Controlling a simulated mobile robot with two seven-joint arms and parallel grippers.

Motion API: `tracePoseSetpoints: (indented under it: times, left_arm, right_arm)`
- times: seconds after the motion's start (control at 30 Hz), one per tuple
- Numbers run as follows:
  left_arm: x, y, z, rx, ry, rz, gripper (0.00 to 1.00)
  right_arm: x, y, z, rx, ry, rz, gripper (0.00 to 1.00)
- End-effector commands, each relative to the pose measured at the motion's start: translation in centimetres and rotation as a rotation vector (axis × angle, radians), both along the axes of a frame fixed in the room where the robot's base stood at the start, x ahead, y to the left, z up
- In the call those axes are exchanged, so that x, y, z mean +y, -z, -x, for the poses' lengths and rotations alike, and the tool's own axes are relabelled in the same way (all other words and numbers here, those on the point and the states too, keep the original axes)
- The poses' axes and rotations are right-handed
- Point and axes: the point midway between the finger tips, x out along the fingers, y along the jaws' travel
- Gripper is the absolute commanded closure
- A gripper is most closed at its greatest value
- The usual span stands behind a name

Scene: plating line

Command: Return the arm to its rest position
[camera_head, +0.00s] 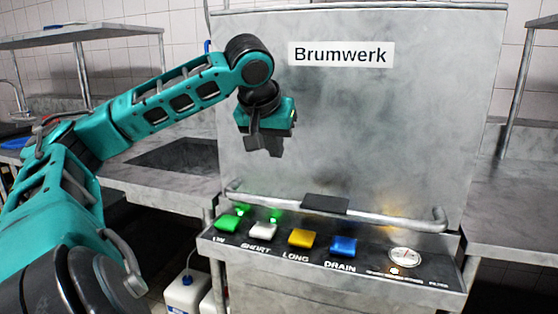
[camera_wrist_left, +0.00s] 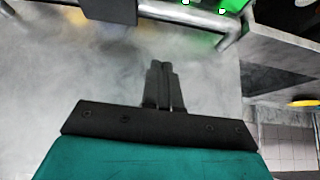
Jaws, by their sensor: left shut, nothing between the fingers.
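My left arm comes in from the left in the head view. Its gripper (camera_head: 264,148) hangs in front of the metal Brumwerk machine (camera_head: 400,120), above the handle bar. The gripper is shut and empty. In the left wrist view the two dark fingers (camera_wrist_left: 163,82) lie together, with the machine's grey metal front behind them. My right gripper is in neither view.
A handle bar (camera_head: 385,218) crosses the machine's front. Below it a panel carries green (camera_head: 227,223), white (camera_head: 262,231), yellow (camera_head: 301,238) and blue (camera_head: 343,247) buttons and a gauge (camera_head: 405,257). A sink (camera_head: 180,158) is at left; a counter (camera_head: 515,205) is at right.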

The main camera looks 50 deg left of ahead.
Motion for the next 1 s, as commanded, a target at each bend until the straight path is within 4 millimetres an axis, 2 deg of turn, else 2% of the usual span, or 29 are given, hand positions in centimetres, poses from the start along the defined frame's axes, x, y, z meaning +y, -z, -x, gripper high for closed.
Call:
tracePoseSetpoints:
  times: [0.1, 0.33, 0.47, 0.57, 0.73, 0.9, 1.0]
  left_arm:
    - [-0.2, -0.6, 0.3, -0.002, 0.000, -0.001, 1.00]
    - [-0.3, -0.6, 0.4, -0.001, 0.000, -0.001, 1.00]
    - [-0.7, 1.3, -0.1, 0.024, 0.031, -0.001, 1.00]
    - [-1.7, 5.3, -0.8, 0.073, 0.105, -0.010, 1.00]
    - [-5.4, 15.1, -1.0, 0.174, 0.293, -0.026, 1.00]
    - [-10.3, 23.7, 1.0, 0.238, 0.471, -0.027, 1.00]
    - [-13.6, 27.8, 2.9, 0.259, 0.561, -0.017, 1.00]
  right_arm:
    - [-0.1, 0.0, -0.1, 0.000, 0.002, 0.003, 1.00]
    - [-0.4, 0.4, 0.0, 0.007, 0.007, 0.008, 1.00]
    - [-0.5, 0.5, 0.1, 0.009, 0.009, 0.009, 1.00]
    - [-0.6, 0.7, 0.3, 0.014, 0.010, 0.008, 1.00]
    - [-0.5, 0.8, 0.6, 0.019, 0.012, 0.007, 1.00]
    - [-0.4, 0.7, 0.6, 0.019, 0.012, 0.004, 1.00]
    - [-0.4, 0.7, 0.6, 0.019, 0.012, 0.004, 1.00]
